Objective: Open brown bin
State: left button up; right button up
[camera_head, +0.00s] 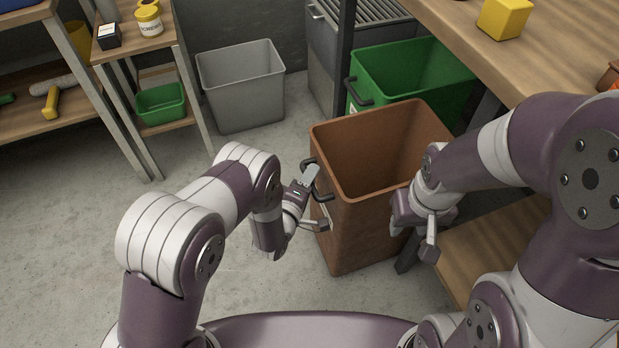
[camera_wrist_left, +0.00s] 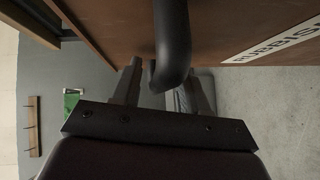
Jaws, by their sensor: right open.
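The brown bin (camera_head: 372,228) stands upright in the middle of the head view. Its top is open and its inside looks empty. A black handle (camera_head: 314,178) is on its left side, and also fills the top middle of the left wrist view (camera_wrist_left: 174,45). My left gripper (camera_head: 313,203) is at this handle with its fingers spread. In the left wrist view the handle's lower end lies between the fingers (camera_wrist_left: 160,85); contact cannot be told. My right gripper (camera_head: 412,236) is open and empty in front of the bin's right side, hiding part of it.
A green bin (camera_head: 405,75) is behind the brown one, and a grey bin (camera_head: 243,85) stands at the back left. A wooden table (camera_head: 560,50) with a yellow cube (camera_head: 504,17) is at the right. The floor (camera_head: 70,245) at the left is clear.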

pick_arm(q)
jog(key=p+v, duration=0.4)
jog(key=v, duration=0.8)
jog(key=shift+s, duration=0.35)
